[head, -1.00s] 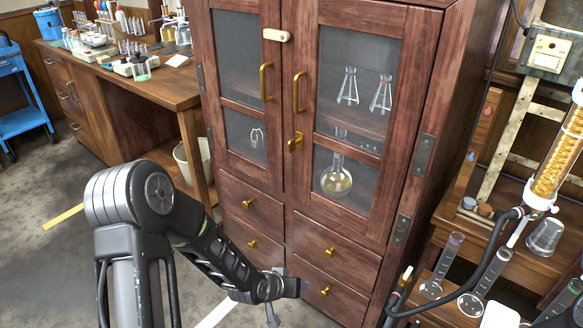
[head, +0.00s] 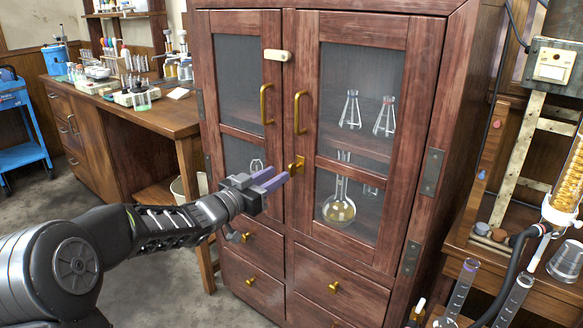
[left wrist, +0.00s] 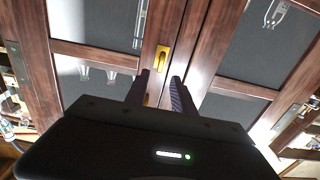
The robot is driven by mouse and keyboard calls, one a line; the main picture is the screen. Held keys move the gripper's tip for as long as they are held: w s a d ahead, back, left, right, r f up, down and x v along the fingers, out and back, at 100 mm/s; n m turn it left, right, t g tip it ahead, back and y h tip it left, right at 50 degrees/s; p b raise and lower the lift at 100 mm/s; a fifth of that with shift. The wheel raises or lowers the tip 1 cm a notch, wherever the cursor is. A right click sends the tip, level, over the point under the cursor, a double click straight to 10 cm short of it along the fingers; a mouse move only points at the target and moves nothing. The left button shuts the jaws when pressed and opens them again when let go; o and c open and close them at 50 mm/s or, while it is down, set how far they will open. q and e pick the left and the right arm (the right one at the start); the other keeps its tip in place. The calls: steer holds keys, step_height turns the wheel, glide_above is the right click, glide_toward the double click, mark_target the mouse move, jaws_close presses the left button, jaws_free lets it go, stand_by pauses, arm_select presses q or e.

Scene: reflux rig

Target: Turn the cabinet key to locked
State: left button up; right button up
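The brass key (head: 296,165) sits in its lock plate on the right door's inner edge, below the handles. My left gripper (head: 276,179) is in front of the cabinet (head: 305,120), its two purple-grey fingers pointing at the door with the tips close to the key. In the left wrist view, the fingers (left wrist: 160,84) are apart with nothing between them, and the brass key and plate (left wrist: 161,58) show just beyond the tips. I cannot tell whether the fingers touch it, nor read the key's exact angle. My right gripper is not in view.
Both glass doors are shut, with brass handles (head: 299,112) above the key and a cream latch (head: 277,55) near the top. Drawers with brass knobs (head: 334,288) lie below. Glassware on a wooden stand is at the right; a bench (head: 150,115) is at the left.

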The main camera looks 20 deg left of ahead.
mark_target(289, 168)
arm_select(q)
steer(key=x, duration=0.7)
steer(key=shift+w+d+b, duration=0.1)
steer(key=shift+b, duration=0.2)
jaws_close()
